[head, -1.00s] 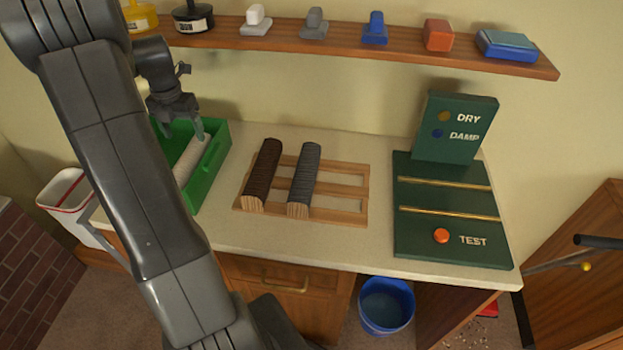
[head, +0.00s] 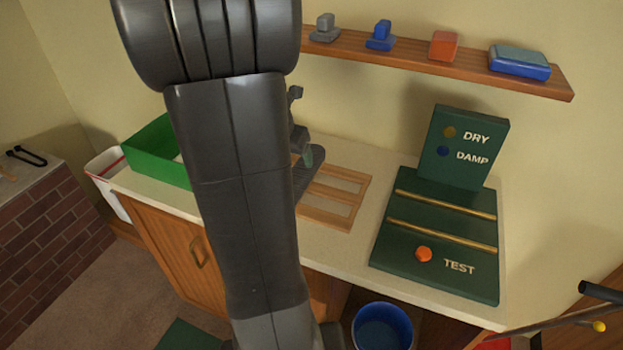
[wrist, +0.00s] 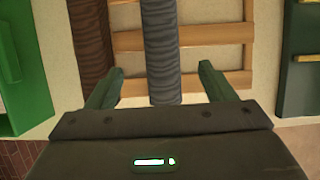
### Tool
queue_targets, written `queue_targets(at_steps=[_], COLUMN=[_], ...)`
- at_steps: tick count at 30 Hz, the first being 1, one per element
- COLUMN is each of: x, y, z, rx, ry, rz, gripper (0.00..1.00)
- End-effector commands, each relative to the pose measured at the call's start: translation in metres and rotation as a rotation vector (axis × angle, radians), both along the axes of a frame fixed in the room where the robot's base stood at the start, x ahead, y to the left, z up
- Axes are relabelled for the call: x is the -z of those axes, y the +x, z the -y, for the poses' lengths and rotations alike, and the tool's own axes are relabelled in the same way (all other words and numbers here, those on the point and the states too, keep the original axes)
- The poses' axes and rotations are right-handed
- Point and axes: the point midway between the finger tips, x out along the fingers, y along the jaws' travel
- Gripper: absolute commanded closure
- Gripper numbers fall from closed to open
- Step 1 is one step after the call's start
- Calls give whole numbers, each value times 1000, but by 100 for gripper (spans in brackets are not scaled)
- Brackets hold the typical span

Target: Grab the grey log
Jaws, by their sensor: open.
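The grey log (wrist: 163,40) is a ridged cylinder on the wooden rack (wrist: 225,36). In the wrist view it runs from the top edge down between my fingers. In the head view, only part of the grey log (head: 311,178) shows beside my arm. My gripper (wrist: 162,68) is open, with one green finger on each side of the log and a visible gap on both sides. Whether the fingertips are level with the log or above it, I cannot tell.
A green bin (head: 150,160) stands left on the counter. A green test board (head: 425,225) with an orange button lies to the right. A shelf (head: 400,60) with several small blocks runs above. The rack's right part is empty.

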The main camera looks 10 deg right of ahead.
Motion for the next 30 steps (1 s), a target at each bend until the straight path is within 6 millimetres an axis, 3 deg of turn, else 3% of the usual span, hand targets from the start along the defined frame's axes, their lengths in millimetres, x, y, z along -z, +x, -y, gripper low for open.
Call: queue_targets(at_steps=[3,9,17,30], x=[25,52,64,104], y=[7,18,24,45], z=[6,13,17,34], rx=[2,2,1,1], ry=[0,1,1,1], rz=[-8,-4,-2,-2], gripper=[24,24,24,24])
